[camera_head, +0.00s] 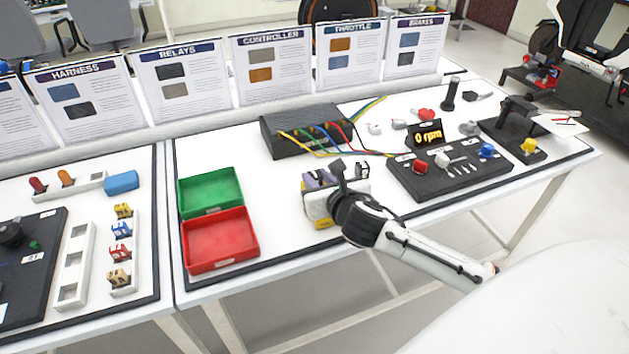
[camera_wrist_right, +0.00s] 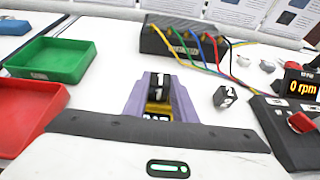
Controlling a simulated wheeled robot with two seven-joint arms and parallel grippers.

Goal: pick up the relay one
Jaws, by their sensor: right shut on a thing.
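Relay one (camera_wrist_right: 157,92), a dark block with a white label and a yellow lower part, is between the purple fingers of my right gripper in the wrist view. My right gripper (camera_head: 318,178) is shut on it, over the white table to the right of the trays. In the head view the gripper body mostly hides the relay. I cannot tell whether the relay is clear of the table. A second dark relay marked 2 (camera_wrist_right: 226,97) stands apart to its right, also in the head view (camera_head: 362,169). My left gripper is not in view.
A green tray (camera_head: 181,199) and a red tray (camera_head: 187,258) lie to the left. A black box with coloured wires (camera_head: 272,143) is behind the gripper. A black control panel (camera_head: 440,185) with an rpm display stands to the right.

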